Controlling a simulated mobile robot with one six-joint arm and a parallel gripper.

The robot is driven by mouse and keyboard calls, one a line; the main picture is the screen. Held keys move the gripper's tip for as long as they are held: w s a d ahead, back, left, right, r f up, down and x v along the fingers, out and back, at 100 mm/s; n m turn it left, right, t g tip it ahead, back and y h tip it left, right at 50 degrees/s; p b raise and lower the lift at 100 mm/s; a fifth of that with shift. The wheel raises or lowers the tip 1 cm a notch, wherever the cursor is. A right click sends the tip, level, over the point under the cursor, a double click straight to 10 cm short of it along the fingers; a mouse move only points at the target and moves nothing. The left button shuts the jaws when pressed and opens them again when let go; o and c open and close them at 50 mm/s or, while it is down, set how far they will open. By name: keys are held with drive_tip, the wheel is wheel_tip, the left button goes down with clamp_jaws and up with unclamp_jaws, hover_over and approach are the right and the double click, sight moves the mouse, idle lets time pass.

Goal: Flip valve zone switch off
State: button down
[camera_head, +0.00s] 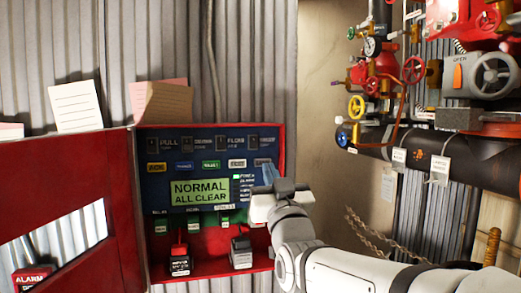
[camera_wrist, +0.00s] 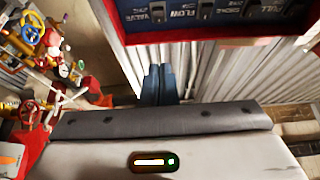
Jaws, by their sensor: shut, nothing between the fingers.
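The valve zone switch (camera_head: 253,142) is a small dark rocker at the right end of the top row on the blue alarm panel (camera_head: 152,190). It also shows at the top of the wrist view (camera_wrist: 158,13), beside its label; its on or off position is too small to tell. My gripper (camera_head: 269,170) is in front of the panel's right side, below the switch. In the wrist view its dark fingers (camera_wrist: 158,70) are together and empty, pointing toward the panel's edge, apart from the switch.
More rockers, including flow (camera_head: 221,144), sit left of the switch. A display (camera_head: 200,192) reads NORMAL ALL CLEAR. The red cabinet door (camera_head: 85,165) stands open at left. Red valves (camera_head: 380,85) and a dark pipe (camera_head: 440,145) occupy the right.

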drive_tip(key=p, duration=0.3)
approach(254, 141)
wheel_tip(254, 141, up, 4)
drive_tip(key=w, duration=0.2)
drive_tip(key=w+a, duration=0.1)
drive_tip(key=w, duration=0.1)
drive_tip(key=shift+w+a+f, duration=0.15)
drive_tip(key=shift+a+f, duration=0.05)
drive_tip(key=shift+f, duration=0.2)
drive_tip(key=shift+w+a+f, duration=0.1)
drive_tip(key=shift+w+f, duration=0.1)
drive_tip(key=shift+w, duration=0.2)
